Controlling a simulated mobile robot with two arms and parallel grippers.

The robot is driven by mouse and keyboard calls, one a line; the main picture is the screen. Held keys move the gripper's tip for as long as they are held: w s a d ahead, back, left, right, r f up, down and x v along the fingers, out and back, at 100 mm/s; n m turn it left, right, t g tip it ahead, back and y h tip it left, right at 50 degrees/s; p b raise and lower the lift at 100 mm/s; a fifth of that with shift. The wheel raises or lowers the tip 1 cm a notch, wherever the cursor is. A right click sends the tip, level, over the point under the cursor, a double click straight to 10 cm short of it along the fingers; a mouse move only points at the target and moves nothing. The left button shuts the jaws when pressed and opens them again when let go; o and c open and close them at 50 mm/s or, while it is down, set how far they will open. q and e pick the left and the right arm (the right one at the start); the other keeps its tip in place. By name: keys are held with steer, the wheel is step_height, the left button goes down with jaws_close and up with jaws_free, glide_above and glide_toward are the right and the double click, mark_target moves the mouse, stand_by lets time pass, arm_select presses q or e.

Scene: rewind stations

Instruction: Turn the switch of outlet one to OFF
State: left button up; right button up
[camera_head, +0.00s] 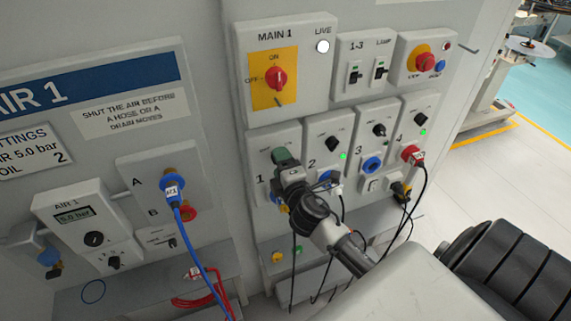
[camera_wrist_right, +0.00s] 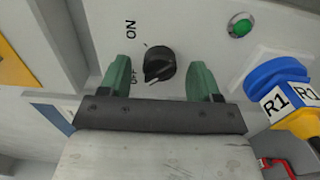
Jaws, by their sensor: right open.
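The outlet one panel (camera_head: 262,142), marked 1, is in the head view in the lower row of the station. My right gripper (camera_head: 285,157) is in front of it and hides its switch. In the right wrist view the switch is a round black knob (camera_wrist_right: 160,62) with ON and OFF printed to its left. A pale mark shows at its lower edge, near OFF; I cannot tell its exact setting. My right gripper (camera_wrist_right: 158,78) is open, with one green finger on each side of the knob; contact cannot be seen. My left gripper is not in view.
A green lamp (camera_wrist_right: 240,27) and a blue and yellow R1 plug (camera_wrist_right: 285,95) are right of the knob. Outlet panels 2, 3 (camera_head: 369,137) and 4 continue to the right, with hanging cables. MAIN 1 (camera_head: 276,79) is above. The air station stands left.

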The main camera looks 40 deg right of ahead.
steer(key=b+v, duration=0.3)
steer(key=v, duration=0.7)
steer(key=shift+s, duration=0.25)
steer(key=shift+a, duration=0.15)
